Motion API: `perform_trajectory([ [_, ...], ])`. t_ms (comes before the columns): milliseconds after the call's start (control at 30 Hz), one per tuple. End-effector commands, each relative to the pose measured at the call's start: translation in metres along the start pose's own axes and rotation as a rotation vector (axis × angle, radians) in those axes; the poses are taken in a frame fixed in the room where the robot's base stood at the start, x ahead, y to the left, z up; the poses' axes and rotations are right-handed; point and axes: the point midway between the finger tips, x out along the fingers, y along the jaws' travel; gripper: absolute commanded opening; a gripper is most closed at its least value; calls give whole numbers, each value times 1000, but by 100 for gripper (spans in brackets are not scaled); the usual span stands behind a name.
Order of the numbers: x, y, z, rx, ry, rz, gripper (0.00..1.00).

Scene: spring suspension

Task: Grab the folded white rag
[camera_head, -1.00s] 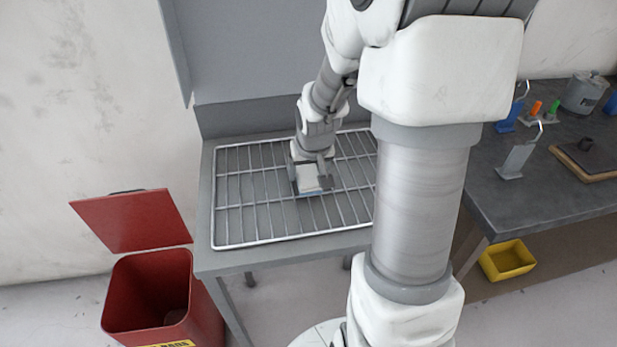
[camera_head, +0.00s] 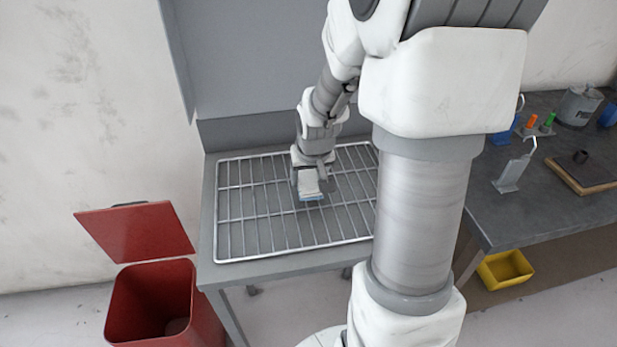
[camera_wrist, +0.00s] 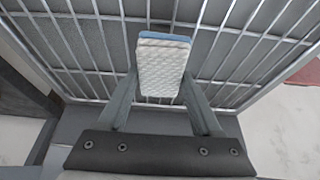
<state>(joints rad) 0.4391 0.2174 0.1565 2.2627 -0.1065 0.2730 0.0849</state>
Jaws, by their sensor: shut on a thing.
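The folded white rag (camera_wrist: 163,68) is a small textured white pad with a blue edge along its far end in the wrist view. In the head view the rag (camera_head: 310,184) shows pale at my gripper's end, over the wire rack. My gripper (camera_wrist: 163,88) has one finger on each side of the rag and is shut on it. My gripper (camera_head: 311,190) also shows in the head view, pointing down at the rack. I cannot tell how far the rag is above the bars.
The wire rack (camera_head: 241,259) lies on a grey table against a grey back panel. A red bin (camera_head: 190,310) with its lid raised stands at the lower left. A dark workbench (camera_head: 520,215) with small tools is at the right, with a yellow bin (camera_head: 505,270) below it.

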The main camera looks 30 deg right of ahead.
Motion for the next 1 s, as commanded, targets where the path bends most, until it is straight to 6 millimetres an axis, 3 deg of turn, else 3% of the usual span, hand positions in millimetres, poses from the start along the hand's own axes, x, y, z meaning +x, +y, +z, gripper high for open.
perform_trajectory([
  [67,-24,0,-10,-1,3,0,4],
  [500,-84,42,29,7,-3,2,4],
  [700,-105,56,42,8,-3,1,4],
  [767,-100,57,46,6,2,1,4],
  [1000,-110,63,52,5,2,0,4],
])
